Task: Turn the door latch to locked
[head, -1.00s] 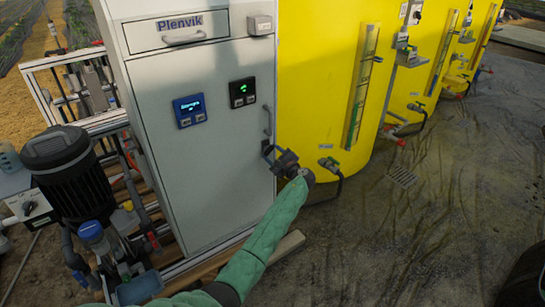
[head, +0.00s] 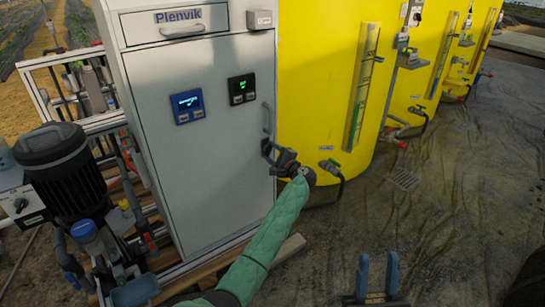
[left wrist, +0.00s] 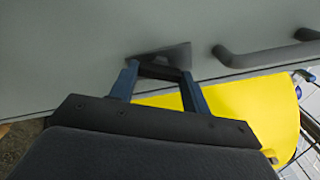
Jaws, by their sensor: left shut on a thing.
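The door latch is a small dark grey lever on the right edge of the grey cabinet door (head: 205,130), below the door's bar handle (head: 267,118). In the left wrist view the latch (left wrist: 165,54) shows at the fingertips, against the door. My left gripper (head: 268,152) is shut on the latch; its fingers and body hide most of it in the head view. The latch's exact angle is hard to tell. My right gripper (head: 377,262) is at the bottom of the head view, its two blue fingers apart and empty, well away from the cabinet.
Yellow tanks (head: 325,85) with valves stand right of the cabinet. A black pump motor (head: 65,170) and pipework are on the left. A wooden beam (head: 280,250) lies along the cabinet's foot. The ground at the right is mostly open.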

